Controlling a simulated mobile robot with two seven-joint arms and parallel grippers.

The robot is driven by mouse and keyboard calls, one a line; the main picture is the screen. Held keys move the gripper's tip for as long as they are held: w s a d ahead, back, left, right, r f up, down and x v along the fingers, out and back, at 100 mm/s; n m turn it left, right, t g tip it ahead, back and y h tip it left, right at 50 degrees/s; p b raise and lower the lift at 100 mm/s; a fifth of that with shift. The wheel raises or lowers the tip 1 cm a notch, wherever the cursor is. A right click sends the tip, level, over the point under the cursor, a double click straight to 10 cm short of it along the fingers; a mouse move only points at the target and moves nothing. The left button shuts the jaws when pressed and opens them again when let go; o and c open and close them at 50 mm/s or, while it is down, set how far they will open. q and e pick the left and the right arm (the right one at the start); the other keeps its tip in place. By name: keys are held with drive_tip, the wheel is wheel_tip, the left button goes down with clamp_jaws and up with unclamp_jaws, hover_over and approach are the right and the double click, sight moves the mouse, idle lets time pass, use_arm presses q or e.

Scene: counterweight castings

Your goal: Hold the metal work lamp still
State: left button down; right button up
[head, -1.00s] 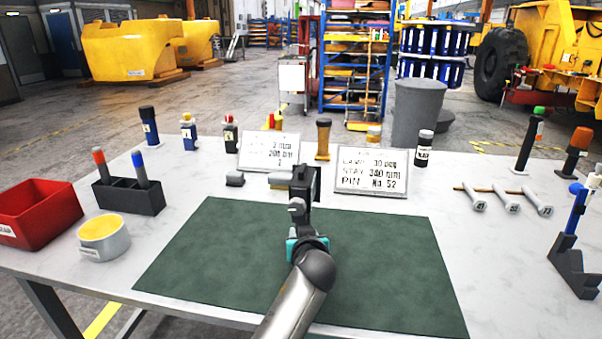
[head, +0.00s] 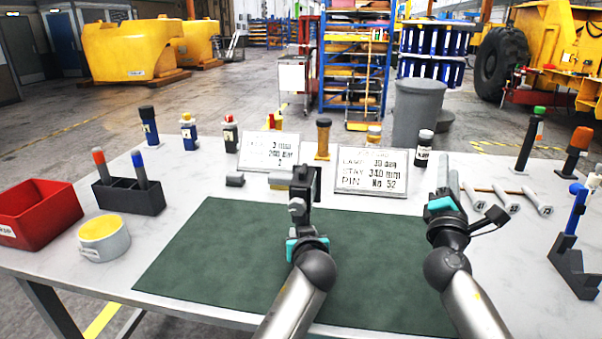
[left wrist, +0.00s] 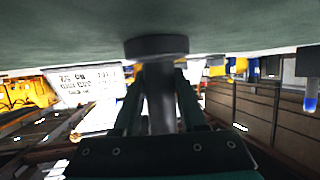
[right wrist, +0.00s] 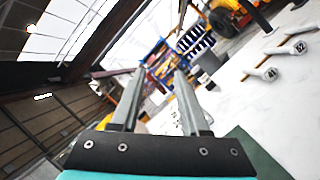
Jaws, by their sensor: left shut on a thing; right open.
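The metal work lamp (left wrist: 160,95) shows in the left wrist view as a grey post with a dark round disc at one end, close against the green mat (head: 220,260). My left gripper (head: 299,208) is shut on that post, above the mat's far half. In the head view my gripper and arm hide much of the lamp; a dark upright part (head: 305,180) shows just beyond the fingers. My right gripper (head: 449,185) is raised over the mat's right far corner, apart from the lamp. Its fingers are open and empty in the right wrist view (right wrist: 155,95).
Two lettered plates (head: 268,152) (head: 370,172) stand behind the mat. Several numbered pins (head: 508,200) lie right of my right gripper. The mat's left part is clear.

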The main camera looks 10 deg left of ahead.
drive_tip(key=s+a+r+n+y, duration=0.1)
drive_tip(key=s+a+r+n, duration=0.1)
drive_tip(key=a, duration=0.5)
drive_tip(key=s+a+r+n, duration=0.1)
drive_tip(key=s+a+n, duration=0.1)
drive_tip(key=a, duration=0.4)
drive_tip(key=n+g+y, duration=0.3)
drive_tip(key=n, duration=0.6)
approach(300, 174)
drive_tip(key=w, duration=1)
drive_tip(key=shift+w+d, duration=0.25)
drive_tip(key=shift+w, duration=0.1)
drive_tip(key=shift+c, duration=0.2)
clamp_jaws()
